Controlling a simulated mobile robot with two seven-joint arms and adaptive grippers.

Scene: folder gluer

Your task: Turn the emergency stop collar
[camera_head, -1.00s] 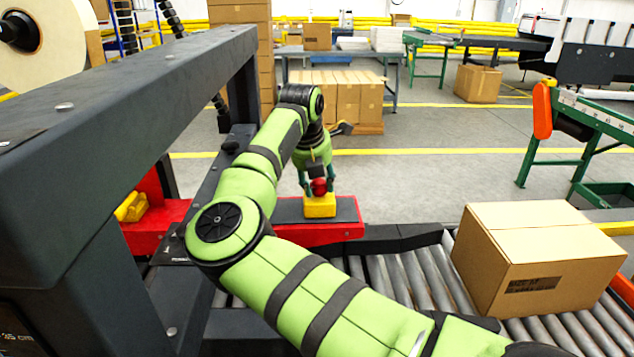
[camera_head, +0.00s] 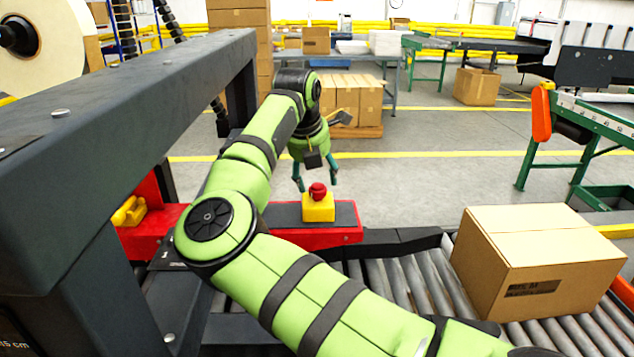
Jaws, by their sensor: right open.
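The emergency stop is a red button with its collar (camera_head: 318,191) on top of a yellow box (camera_head: 318,208). The box sits on the dark top of a red machine beam (camera_head: 340,236). My right gripper (camera_head: 317,186) points down at the button from above and behind. Its two teal fingers are spread apart, one to each side, with tips about level with or slightly above the button. It is open and holds nothing. Whether the fingers touch the collar cannot be told, but a gap shows on both sides. My left gripper is not in view.
A dark machine frame (camera_head: 130,90) runs along the left, close to my right arm. A closed cardboard box (camera_head: 538,262) stands on the roller conveyor (camera_head: 410,285) at the right. A yellow part (camera_head: 130,211) sits left on the red beam. Open floor lies behind the beam.

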